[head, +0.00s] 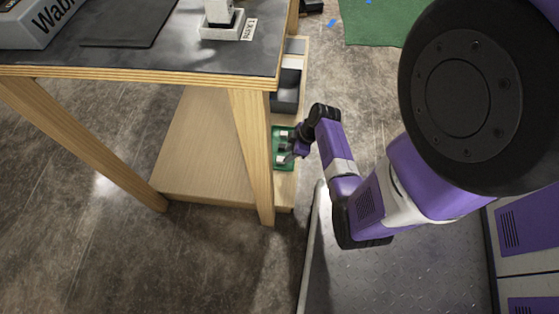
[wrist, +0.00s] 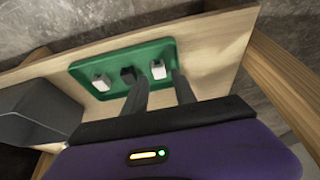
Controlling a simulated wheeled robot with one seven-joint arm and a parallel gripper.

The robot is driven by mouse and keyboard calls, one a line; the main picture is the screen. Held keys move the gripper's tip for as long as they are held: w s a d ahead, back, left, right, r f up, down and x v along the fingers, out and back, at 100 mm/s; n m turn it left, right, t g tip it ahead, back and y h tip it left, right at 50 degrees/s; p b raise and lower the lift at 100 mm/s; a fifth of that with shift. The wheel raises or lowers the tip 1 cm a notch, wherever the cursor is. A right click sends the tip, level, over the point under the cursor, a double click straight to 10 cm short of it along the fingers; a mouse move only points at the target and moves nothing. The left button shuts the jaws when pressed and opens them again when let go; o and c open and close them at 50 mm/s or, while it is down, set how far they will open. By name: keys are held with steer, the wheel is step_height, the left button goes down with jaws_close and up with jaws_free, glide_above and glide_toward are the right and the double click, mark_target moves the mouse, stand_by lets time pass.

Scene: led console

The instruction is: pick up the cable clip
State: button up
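A green tray (head: 276,141) sits on the low wooden shelf. The wrist view shows the tray (wrist: 85,71) holding three small pieces: a white one (wrist: 101,83) at left, a black one (wrist: 128,74) in the middle and a white one (wrist: 158,69) at right. I cannot tell for sure which is the cable clip. My gripper (head: 297,150) reaches in over the tray's right side in the head view. In the wrist view my gripper (wrist: 160,82) is open, its two dark fingers apart, with the right white piece just beyond the gap between the tips. Nothing is held.
A dark grey bin (head: 285,92) stands on the shelf beyond the tray; it also shows at left in the wrist view (wrist: 40,105). A table leg (head: 251,150) stands close left of the tray. The dark tabletop (head: 180,55) overhangs at upper left.

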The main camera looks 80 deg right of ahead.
mark_target(281, 159)
steer(key=shift+w+b+x, duration=0.2)
steer(key=shift+b+x, duration=1.55)
steer(key=shift+x, duration=1)
steer(key=shift+d+r, duration=0.15)
steer(key=shift+c, duration=0.2)
jaws_close()
